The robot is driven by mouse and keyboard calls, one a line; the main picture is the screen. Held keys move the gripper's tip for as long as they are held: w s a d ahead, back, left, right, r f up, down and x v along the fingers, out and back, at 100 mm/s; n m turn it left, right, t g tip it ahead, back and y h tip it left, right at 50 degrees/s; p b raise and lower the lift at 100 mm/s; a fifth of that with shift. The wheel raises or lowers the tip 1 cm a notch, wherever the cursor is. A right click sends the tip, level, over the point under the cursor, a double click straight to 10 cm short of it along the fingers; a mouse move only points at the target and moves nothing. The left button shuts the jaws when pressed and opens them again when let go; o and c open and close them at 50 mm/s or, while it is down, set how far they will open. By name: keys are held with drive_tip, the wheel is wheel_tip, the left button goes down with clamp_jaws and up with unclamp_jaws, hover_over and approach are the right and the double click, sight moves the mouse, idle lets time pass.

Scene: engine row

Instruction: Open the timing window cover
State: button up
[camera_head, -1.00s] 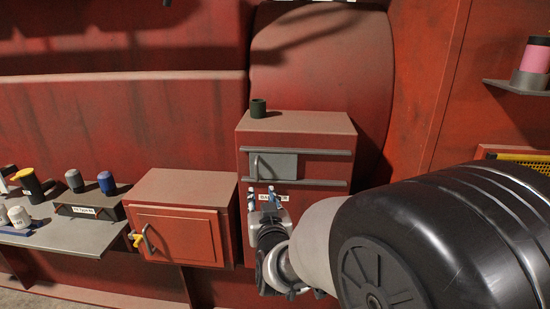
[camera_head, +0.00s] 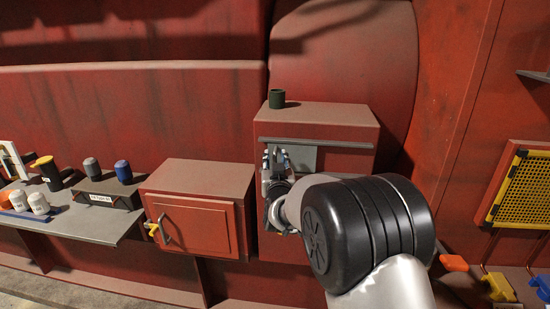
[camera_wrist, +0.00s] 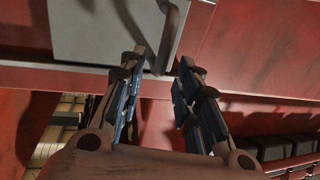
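The timing window cover (camera_head: 303,158) looks like a grey plate between two horizontal rails on the front of a tall red box. My gripper (camera_head: 276,154) is in front of its left part and hides its handle in the head view. In the wrist view the grey cover (camera_wrist: 95,32) fills the upper left, with its bar handle (camera_wrist: 171,38) at its right side there. My gripper (camera_wrist: 160,65) is open, its two fingertips apart. The handle's lower end shows between the tips; I cannot tell whether they touch it.
A dark green cup (camera_head: 276,98) stands on the tall red box (camera_head: 325,112). A lower red cabinet (camera_head: 200,178) with a yellow-tagged handle is to its left. A grey shelf (camera_head: 92,232) holds several bottles. A yellow mesh panel (camera_head: 522,188) hangs at the right.

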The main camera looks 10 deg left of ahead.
sight(275, 157)
drive_tip(key=shift+w+a, duration=0.15)
drive_tip(key=shift+w, duration=0.75)
drive_tip(key=shift+w+a, duration=0.1)
drive_tip(key=shift+w, duration=0.75)
drive_tip(key=shift+c, duration=0.2)
drive_tip(key=c, duration=0.6)
clamp_jaws()
